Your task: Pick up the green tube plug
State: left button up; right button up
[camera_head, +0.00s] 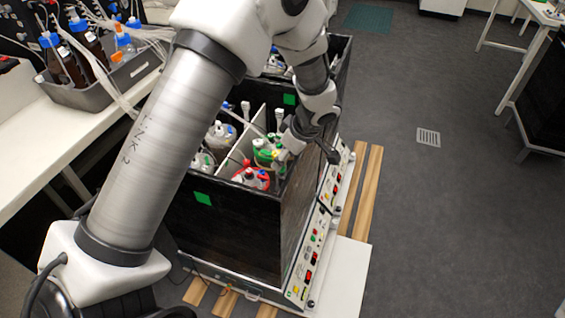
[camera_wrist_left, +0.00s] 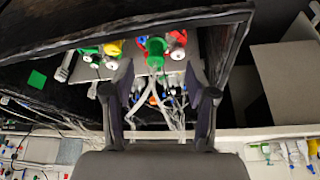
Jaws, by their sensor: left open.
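A green tube plug (camera_wrist_left: 155,48) shows in the left wrist view, beyond and between the two fingers of my left gripper (camera_wrist_left: 158,78). The fingers are apart and nothing is between their tips. In the head view, green parts (camera_head: 265,156) show inside the black shaker box, close beside my left gripper (camera_head: 285,152). The gripper and its wrist partly cover that corner of the box. I cannot tell from the head view which green part is the plug. My right gripper is not in view.
The black shaker box (camera_head: 235,240) has upright walls around bottles with red, green and white caps. A control panel (camera_head: 318,235) runs along its right side. A grey tray of bottles (camera_head: 100,92) stands on the left bench. Open floor lies to the right.

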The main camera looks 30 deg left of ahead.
pick_arm(q)
jog(key=x, duration=0.4)
jog(key=shift+w+a+f+p, duration=0.15)
jog(key=shift+w+f+p, duration=0.2)
jog(key=shift+p, duration=0.05)
jog(key=shift+s+r, duration=0.15)
jog(key=shift+c, duration=1.1)
jog(key=c, duration=0.7)
jog(key=shift+o, duration=0.2)
jog(key=shift+r, duration=0.1)
